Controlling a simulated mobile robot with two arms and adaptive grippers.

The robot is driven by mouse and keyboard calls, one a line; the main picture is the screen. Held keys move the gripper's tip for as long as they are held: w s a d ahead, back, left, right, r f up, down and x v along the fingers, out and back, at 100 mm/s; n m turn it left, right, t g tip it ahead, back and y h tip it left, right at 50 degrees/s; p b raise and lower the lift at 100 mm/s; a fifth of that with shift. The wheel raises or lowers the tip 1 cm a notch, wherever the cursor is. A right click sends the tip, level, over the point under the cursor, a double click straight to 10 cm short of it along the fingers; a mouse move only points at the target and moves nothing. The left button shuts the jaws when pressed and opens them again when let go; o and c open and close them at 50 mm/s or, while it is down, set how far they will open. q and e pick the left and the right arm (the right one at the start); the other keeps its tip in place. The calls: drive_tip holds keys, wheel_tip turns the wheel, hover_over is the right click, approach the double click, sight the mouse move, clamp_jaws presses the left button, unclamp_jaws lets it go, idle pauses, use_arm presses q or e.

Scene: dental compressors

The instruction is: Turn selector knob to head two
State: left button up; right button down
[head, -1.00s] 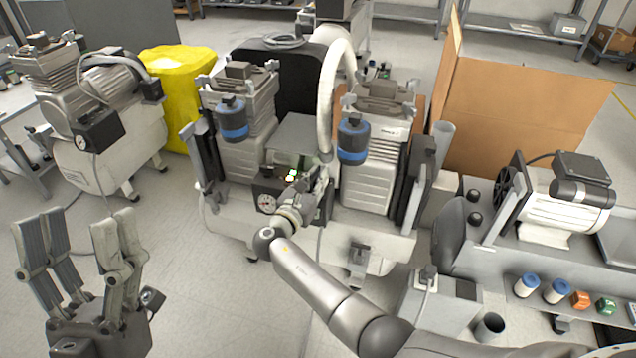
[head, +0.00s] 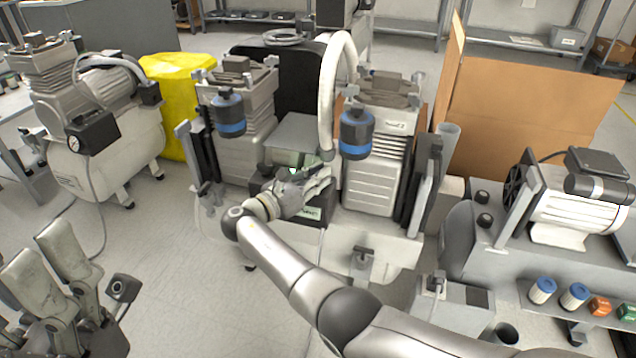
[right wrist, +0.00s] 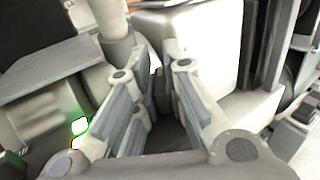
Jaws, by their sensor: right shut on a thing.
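The dual-head compressor has a left head (head: 245,150) and a right head (head: 375,165). A dark control box (head: 313,214) sits low between them, mostly covered by my right gripper (head: 312,180). The right gripper is closed on a small part at the box front, taken as the selector knob. The knob itself is hidden in both views, so its pointing direction cannot be told. In the right wrist view, the fingers (right wrist: 152,80) straddle a dark gap, with a lit green indicator (right wrist: 80,126) to their left. My left gripper (head: 36,248) is at the lower left, fingers apart and empty.
A white hose (head: 328,90) rises behind the control box. Blue-banded filters (head: 355,135) hang in front of the heads. A cardboard screen (head: 530,110) stands behind right. A bench with a motor (head: 570,205) is at the right. Open floor (head: 170,250) lies front left.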

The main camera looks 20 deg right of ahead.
drive_tip(key=shift+g, duration=0.3)
drive_tip(key=c, duration=1.5)
unclamp_jaws()
wheel_tip(320, 180, up, 10)
drive_tip(key=shift+r, duration=0.1)
